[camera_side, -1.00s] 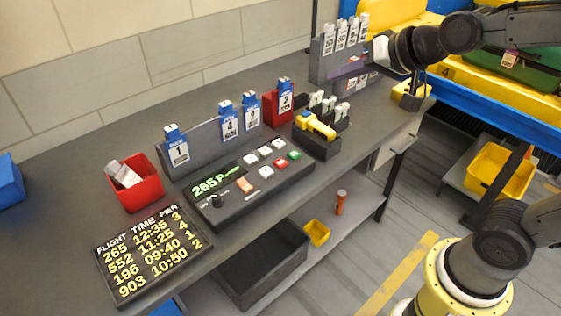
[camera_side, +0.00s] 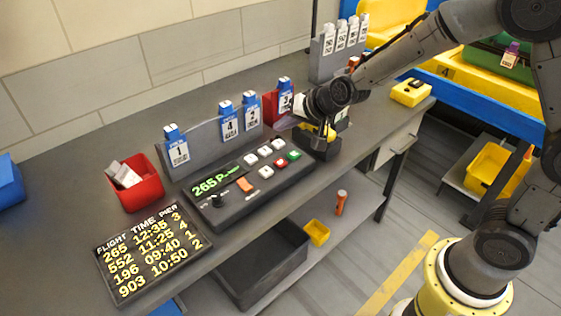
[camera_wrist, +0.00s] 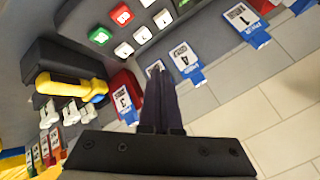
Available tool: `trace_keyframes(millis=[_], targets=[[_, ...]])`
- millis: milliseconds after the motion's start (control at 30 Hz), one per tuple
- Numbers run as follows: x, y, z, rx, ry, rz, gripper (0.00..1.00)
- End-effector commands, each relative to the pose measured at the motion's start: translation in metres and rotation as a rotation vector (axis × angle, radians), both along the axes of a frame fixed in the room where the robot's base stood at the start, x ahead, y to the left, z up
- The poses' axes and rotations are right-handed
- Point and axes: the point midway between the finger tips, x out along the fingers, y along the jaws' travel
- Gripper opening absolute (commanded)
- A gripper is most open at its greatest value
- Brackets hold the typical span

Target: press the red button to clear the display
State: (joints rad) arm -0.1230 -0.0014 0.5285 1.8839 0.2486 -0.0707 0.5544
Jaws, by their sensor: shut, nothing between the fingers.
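The red button (camera_side: 280,162) is on the dark sloped control panel (camera_side: 228,208), beside a green button (camera_side: 294,154) and several white keys. It also shows in the wrist view at the top (camera_wrist: 121,14). The panel's display (camera_side: 213,182) is lit green and reads "265 P" with small marks after it. My gripper (camera_wrist: 158,72) is shut and empty, its fingers together. In the wrist view its tips appear over the tag rack, below the button in the picture and apart from it. In the side view my wrist is above the panel's right end and the fingertips are hard to make out.
The rack with blue-topped numbered tags (camera_side: 178,150) stands behind the panel. A yellow tool (camera_wrist: 72,87) sits in a dark holder close by my gripper. A red bin (camera_side: 137,190) and flight board (camera_side: 153,252) are at left. An orange control (camera_side: 245,185) is on the panel.

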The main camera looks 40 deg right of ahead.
Motion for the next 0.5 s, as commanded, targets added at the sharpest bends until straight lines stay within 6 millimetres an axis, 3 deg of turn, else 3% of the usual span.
trace_keyframes(millis=[233,500], targets=[[0.0,0.0,-0.007,-0.001,0.002,0.0,0.0],[-0.001,0.0,-0.04,0.0,0.003,0.0,0.0]])
